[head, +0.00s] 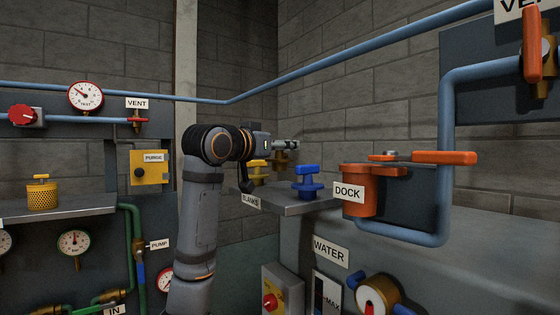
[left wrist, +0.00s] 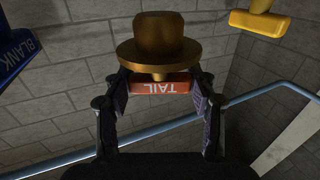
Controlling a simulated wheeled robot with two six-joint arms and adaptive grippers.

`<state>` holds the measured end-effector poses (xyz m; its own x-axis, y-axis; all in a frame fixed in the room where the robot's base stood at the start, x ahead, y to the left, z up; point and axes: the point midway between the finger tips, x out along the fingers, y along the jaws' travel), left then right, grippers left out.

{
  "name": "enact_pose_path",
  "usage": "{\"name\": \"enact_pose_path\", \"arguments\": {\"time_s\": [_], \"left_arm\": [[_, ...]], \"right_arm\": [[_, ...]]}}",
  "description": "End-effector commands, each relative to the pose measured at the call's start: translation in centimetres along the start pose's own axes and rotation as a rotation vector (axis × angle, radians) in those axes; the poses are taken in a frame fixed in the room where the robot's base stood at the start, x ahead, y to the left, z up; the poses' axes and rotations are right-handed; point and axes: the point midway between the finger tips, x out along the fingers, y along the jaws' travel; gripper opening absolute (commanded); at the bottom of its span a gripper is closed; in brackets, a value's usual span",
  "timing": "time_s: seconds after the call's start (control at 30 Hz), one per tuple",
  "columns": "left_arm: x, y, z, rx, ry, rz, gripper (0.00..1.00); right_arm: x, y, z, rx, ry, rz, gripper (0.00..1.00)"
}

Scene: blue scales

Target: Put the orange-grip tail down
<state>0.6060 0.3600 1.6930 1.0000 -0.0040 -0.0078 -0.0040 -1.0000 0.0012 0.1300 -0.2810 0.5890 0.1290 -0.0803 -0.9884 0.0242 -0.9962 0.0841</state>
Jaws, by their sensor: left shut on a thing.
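The tail, a brass flanged piece with an orange grip lettered TAIL, shows in the left wrist view (left wrist: 163,48). My left gripper (left wrist: 163,92) is shut on its orange grip, one finger on each side. In the head view my left gripper (head: 286,144) is over the back of the BLANKS shelf (head: 297,210), and the brass of the tail (head: 281,160) shows just under it. I cannot tell whether the tail touches the shelf. My right gripper is not in view.
A blue blank (head: 308,182) stands on the shelf in front of the tail, and a yellow blank (head: 258,172) is to its left, partly behind my arm. The orange DOCK fitting (head: 360,190) with its lever (head: 444,158) is at the right. A blue pipe (head: 400,235) runs below it.

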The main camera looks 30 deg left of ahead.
Motion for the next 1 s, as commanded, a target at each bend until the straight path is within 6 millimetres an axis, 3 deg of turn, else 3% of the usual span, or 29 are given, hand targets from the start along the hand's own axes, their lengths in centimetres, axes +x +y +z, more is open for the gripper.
{"name": "enact_pose_path", "arguments": {"time_s": [0.13, 0.27, 0.4, 0.6, 0.97, 1.0], "left_arm": [[1.0, -0.5, 1.2, 0.001, 0.004, -0.001, 0.12], [1.1, -0.6, 1.5, 0.001, 0.005, 0.000, 0.12], [1.6, -0.9, 3.1, 0.004, 0.000, -0.004, 0.12], [1.5, -0.8, 5.0, 0.002, 0.003, 0.000, 0.12], [1.5, -0.7, 5.6, 0.001, 0.004, 0.001, 0.12], [1.6, -0.7, 5.5, 0.000, 0.002, 0.001, 0.61]], "right_arm": [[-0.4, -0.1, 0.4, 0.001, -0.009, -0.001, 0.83], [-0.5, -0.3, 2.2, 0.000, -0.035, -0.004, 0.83], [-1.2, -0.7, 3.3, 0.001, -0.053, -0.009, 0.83], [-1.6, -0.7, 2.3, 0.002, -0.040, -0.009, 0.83], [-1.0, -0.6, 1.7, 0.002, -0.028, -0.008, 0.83], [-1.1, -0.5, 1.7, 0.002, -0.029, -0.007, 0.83]]}}
